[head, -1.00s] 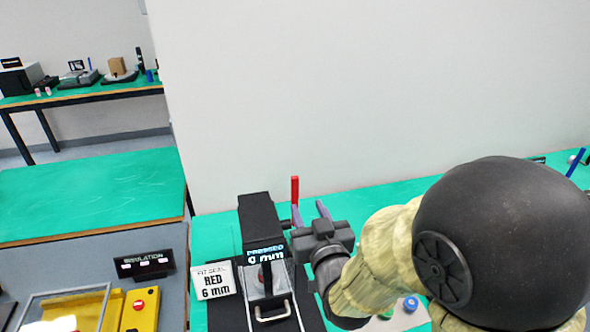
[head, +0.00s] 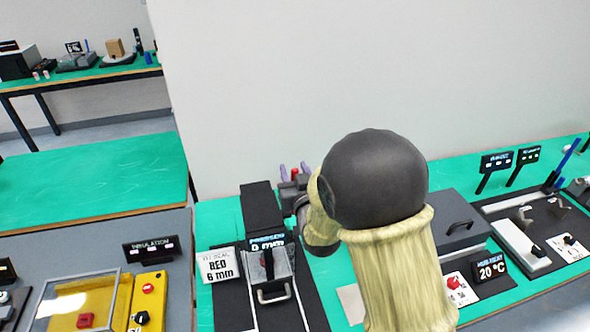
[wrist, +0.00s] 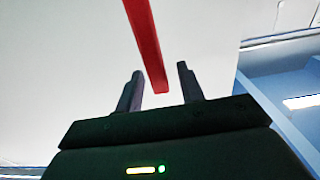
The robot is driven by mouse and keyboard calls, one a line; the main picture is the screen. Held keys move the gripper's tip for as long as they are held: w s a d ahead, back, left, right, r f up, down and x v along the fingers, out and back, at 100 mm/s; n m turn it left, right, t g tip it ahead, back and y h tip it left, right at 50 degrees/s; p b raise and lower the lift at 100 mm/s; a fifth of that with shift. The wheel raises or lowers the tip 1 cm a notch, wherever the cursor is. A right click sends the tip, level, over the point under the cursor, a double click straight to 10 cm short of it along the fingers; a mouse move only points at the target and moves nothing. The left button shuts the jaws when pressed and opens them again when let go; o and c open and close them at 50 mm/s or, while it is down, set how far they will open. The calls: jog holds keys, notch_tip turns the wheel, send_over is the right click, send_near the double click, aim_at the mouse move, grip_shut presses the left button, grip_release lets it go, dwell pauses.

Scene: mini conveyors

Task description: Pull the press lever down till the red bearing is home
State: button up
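The press (head: 262,212) is a tall black unit with a small display reading "PRESSED" and a millimetre figure too blurred to be sure of. Its red lever (wrist: 146,45) runs down between my fingers in the wrist view. In the head view only a small red piece of the lever (head: 294,174) shows between the fingertips. My gripper (wrist: 158,88) is open around the lever, with a gap at both sides. In the head view my gripper (head: 294,170) is beside the press, on its right, partly hidden by my arm. I cannot make out the red bearing.
A white card (head: 218,266) reading "RED 6 mm" stands left of the press. A metal handle (head: 273,293) is at the press's front. A yellow unit (head: 148,302) is at the lower left.

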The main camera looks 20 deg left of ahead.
grip_shut()
